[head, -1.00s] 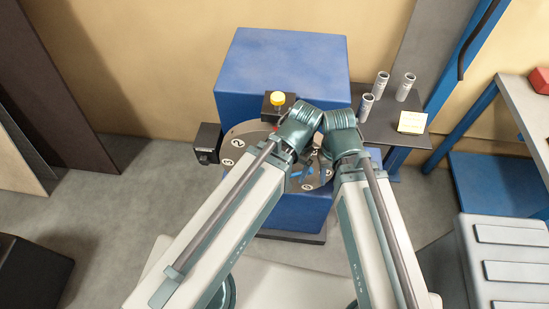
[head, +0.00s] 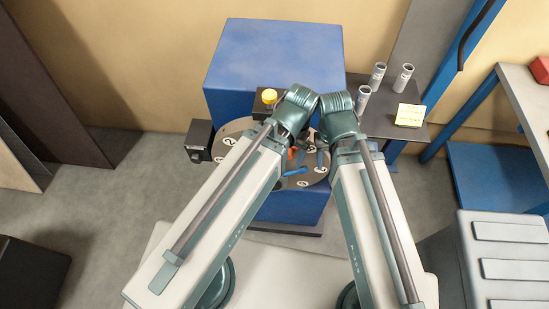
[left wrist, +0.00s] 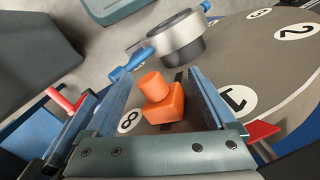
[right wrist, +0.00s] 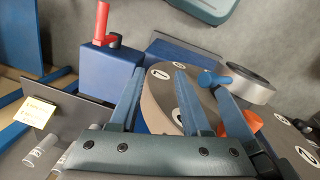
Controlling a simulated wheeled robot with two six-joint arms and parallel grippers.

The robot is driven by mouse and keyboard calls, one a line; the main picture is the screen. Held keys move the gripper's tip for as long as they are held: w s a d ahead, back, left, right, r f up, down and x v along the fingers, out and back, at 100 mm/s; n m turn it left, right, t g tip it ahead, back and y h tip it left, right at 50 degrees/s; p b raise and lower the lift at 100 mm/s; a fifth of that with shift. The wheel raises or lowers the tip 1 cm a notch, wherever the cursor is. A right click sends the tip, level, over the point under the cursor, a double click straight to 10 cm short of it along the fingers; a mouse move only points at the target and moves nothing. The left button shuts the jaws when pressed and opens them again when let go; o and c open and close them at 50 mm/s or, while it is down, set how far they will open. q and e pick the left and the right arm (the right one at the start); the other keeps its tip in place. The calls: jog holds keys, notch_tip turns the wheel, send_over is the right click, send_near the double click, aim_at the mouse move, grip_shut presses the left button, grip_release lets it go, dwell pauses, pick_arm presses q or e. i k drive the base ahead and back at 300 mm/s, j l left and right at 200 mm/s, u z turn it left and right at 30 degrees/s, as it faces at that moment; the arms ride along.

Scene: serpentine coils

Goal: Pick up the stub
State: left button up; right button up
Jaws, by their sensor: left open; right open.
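An orange piece with a short round post on a block base (left wrist: 163,105) sits on the grey numbered disc (left wrist: 268,50); it looks like the stub. In the left wrist view it shows between the fingers of my open left gripper (left wrist: 157,76), near the number 8. I cannot tell whether a finger touches it. In the head view my wrists cover much of the disc (head: 232,130).
A blue handle-like part (left wrist: 130,66) and a silver and black cylinder (left wrist: 178,40) are close to the fingers. A blue cabinet (head: 275,55) stands behind the disc. A dark shelf at right holds several grey tubes (head: 377,76) and a yellow note (head: 410,115). My wrists are close together.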

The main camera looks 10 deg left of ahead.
aim_at(406, 73)
jog(key=k, duration=0.25)
jog(key=i+l+z, duration=0.25)
jog(key=z, duration=0.25)
jog(key=i+l+z, duration=0.3)
jog(key=z, duration=0.15)
